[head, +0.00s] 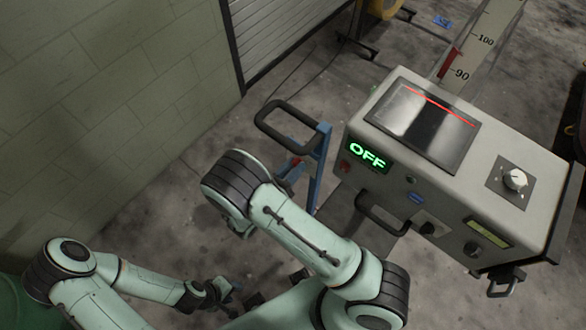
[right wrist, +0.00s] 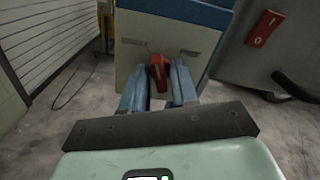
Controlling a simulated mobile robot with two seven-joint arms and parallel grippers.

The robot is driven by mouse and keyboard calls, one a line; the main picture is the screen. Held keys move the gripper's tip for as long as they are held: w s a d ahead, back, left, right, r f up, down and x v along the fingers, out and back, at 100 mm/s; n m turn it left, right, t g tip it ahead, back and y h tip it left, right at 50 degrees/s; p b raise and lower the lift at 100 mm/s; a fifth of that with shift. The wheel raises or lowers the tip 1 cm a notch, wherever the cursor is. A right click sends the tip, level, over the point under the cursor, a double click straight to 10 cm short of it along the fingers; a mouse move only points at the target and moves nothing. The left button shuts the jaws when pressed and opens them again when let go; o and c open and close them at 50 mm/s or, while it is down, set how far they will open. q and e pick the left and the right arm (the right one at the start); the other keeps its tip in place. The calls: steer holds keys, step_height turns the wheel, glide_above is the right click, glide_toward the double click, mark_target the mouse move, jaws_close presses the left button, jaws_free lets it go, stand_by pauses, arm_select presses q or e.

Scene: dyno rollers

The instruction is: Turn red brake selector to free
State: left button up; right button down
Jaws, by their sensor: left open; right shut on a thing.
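The red brake selector (right wrist: 159,72) is a small red lever on a grey panel with a blue top, in the middle of the right wrist view. It stands slightly tilted between two pale slot marks. My right gripper (right wrist: 158,88) is shut on it, with one blue finger on each side. In the head view a bit of red on the selector (head: 296,161) shows by the blue post, and my right arm largely hides that gripper. My left gripper (head: 243,293) is open and empty, low in the head view, away from the selector.
A grey console (head: 450,150) with a screen, a green OFF sign and a white knob (head: 515,180) stands at the right. A black handle loop (head: 285,118) rises above the blue post (head: 320,165). A red rocker switch (right wrist: 263,28) is at upper right in the wrist view.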

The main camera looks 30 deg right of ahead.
arm_select(q)
steer(key=s+f+b, duration=0.4)
steer(key=f+b, duration=0.3)
steer(key=f, duration=0.1)
steer(key=shift+f+g, duration=0.3)
steer(key=shift+f, duration=0.05)
arm_select(e)
steer(key=shift+s+f+m, duration=0.1)
steer(key=shift+m, duration=6.5)
arm_select(q)
steer(key=shift+s+f, duration=0.1)
steer(key=shift+s, duration=0.05)
arm_select(e)
steer(key=c, duration=1.2)
jaws_free()
steer(key=shift+o, duration=0.2)
steer(key=shift+a, duration=0.1)
